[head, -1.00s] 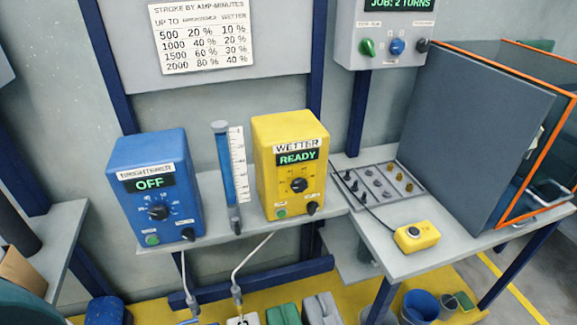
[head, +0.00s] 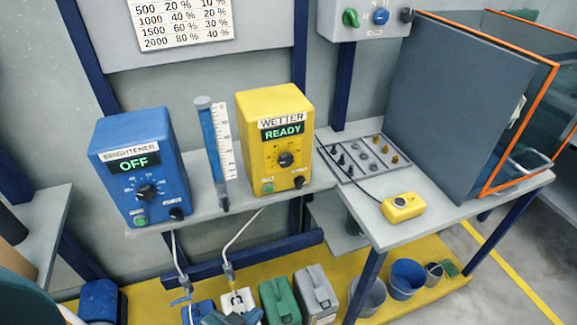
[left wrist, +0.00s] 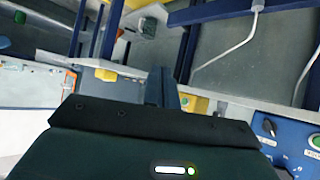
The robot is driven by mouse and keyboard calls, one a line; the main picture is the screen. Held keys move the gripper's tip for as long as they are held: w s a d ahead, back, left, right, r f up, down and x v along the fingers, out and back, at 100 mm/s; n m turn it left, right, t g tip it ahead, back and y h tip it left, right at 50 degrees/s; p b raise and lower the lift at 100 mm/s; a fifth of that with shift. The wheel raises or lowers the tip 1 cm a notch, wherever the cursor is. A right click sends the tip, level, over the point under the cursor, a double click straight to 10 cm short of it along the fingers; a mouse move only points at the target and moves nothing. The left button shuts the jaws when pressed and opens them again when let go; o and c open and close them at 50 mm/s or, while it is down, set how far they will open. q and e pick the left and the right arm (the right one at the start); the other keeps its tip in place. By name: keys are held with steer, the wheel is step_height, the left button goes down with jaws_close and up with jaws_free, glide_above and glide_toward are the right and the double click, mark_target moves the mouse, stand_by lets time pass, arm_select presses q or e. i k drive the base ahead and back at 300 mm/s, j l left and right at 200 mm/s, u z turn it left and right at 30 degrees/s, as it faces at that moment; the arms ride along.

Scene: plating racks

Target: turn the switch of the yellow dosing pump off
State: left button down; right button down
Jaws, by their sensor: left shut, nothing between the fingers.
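The yellow dosing pump (head: 273,108), labelled WETTER, stands on a grey shelf, and its display reads READY. On its front are a black dial (head: 286,160), a small green button (head: 268,188) and a black switch (head: 299,182) at the lower right. The switch's exact setting is too small to read. My left gripper (head: 228,318) shows at the bottom edge of the head view, well below and in front of the pump, touching nothing. Its closed fingers (left wrist: 165,88) also show in the left wrist view. My right gripper is not in view.
A blue BRIGHTENER pump (head: 136,150) reading OFF stands to the left, with a graduated tube (head: 212,145) between the pumps. To the right are a yellow button box (head: 402,207) and a grey panel (head: 460,105). Canisters (head: 280,298) and buckets stand below.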

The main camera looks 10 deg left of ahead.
mark_target(299, 182)
steer(key=i+l+u, duration=0.1)
steer(key=l+u, duration=0.15)
steer(key=l, duration=0.7)
steer(key=l+u, duration=0.3)
steer(key=l, duration=0.7)
steer(key=i+l+u, duration=0.15)
steer(key=i+l, duration=0.2)
